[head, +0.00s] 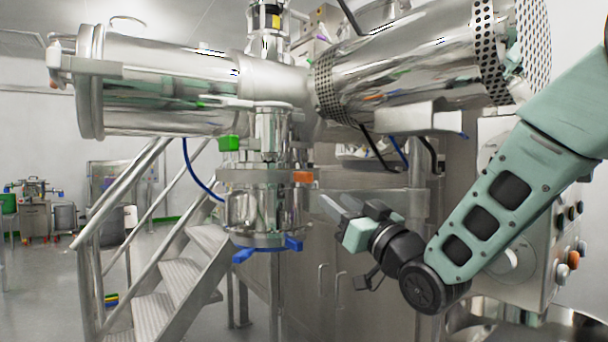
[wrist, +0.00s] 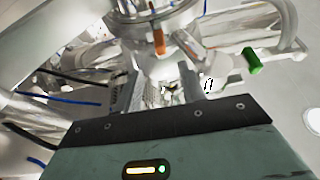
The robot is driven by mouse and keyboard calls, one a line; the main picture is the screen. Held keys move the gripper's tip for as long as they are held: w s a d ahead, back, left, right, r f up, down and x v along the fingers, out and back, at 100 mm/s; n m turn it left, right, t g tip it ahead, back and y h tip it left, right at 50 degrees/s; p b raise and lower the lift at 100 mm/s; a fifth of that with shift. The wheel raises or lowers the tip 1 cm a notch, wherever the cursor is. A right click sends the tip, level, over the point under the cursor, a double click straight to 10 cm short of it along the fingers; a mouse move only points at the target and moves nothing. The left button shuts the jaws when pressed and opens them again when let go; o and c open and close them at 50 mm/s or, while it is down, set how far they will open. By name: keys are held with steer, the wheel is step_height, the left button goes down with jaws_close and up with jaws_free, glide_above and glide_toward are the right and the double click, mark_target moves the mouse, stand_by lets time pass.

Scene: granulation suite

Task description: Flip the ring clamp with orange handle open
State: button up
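The ring clamp's orange handle (head: 303,177) sticks out on the right side of the steel vessel column, at its upper flange. In the wrist view the orange handle (wrist: 158,41) is above the gap between my fingers. The steel clamp ring (head: 258,174) runs around the flange; whether it is latched is too small to tell. My gripper (head: 333,203) is right of the column and slightly below the orange handle, apart from it. In the wrist view my gripper (wrist: 166,88) shows two grey fingers spread, with nothing held between them.
A green handle (head: 228,143) is higher on the column's left, and blue handles (head: 243,255) are at its bottom. Large steel cylinders (head: 170,85) hang above. Metal stairs (head: 180,270) stand to the left. A control panel (head: 550,245) is behind my arm at right.

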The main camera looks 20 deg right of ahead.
mark_target(310, 180)
steer(key=p+x, duration=0.2)
steer(key=x, duration=1.1)
steer(key=shift+w, duration=0.15)
steer(key=shift+a, duration=0.1)
jaws_close()
